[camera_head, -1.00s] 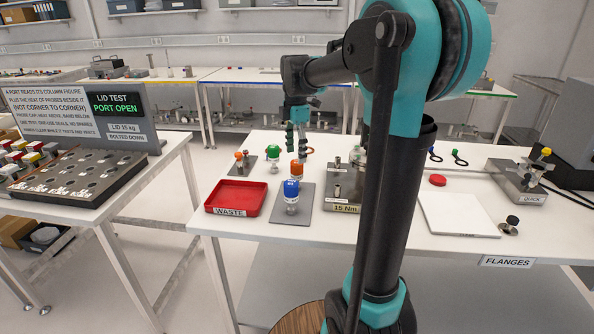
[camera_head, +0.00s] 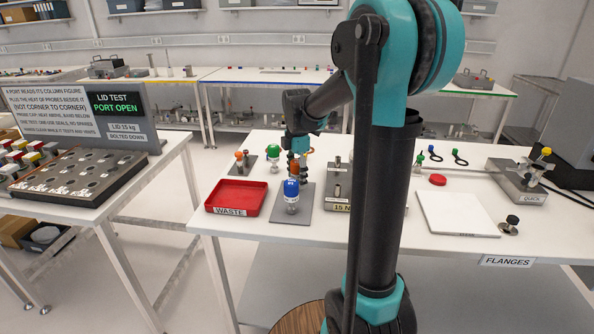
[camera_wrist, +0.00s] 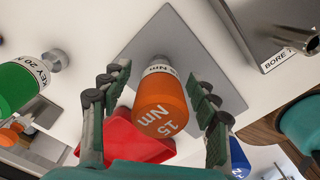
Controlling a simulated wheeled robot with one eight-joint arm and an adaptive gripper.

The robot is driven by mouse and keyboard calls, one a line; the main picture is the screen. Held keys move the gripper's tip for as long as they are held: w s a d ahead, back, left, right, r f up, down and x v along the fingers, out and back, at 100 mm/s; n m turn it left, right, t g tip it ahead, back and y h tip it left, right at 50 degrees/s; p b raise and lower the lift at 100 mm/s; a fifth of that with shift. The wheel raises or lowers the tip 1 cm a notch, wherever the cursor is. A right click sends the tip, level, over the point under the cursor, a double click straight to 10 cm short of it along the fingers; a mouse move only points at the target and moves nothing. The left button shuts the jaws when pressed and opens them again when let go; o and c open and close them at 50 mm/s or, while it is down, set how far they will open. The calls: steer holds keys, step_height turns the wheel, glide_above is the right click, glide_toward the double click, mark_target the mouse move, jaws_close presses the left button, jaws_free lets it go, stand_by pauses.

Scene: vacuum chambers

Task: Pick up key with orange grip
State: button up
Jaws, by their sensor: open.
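The key with the orange grip (camera_wrist: 160,108), marked 15 Nm, stands on a grey plate in the wrist view. In the head view its orange grip (camera_head: 294,169) shows behind the blue-gripped key (camera_head: 291,188), partly covered by my gripper (camera_head: 298,148). My gripper is open, with one finger on each side of the orange grip in the wrist view (camera_wrist: 160,82). I see gaps between the fingers and the grip.
A green-gripped key (camera_wrist: 17,88) stands left in the wrist view. The red waste tray (camera_head: 236,197) lies left of the keys. A metal block (camera_head: 338,188) is close on the right. A white pad (camera_head: 457,214) lies farther right.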

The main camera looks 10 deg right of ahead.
mark_target(297, 161)
steer(key=shift+c, duration=0.5)
steer(key=c, duration=1.2)
steer(key=shift+r, duration=0.2)
step_height(297, 161, up, 20)
steer(key=shift+f, duration=0.15)
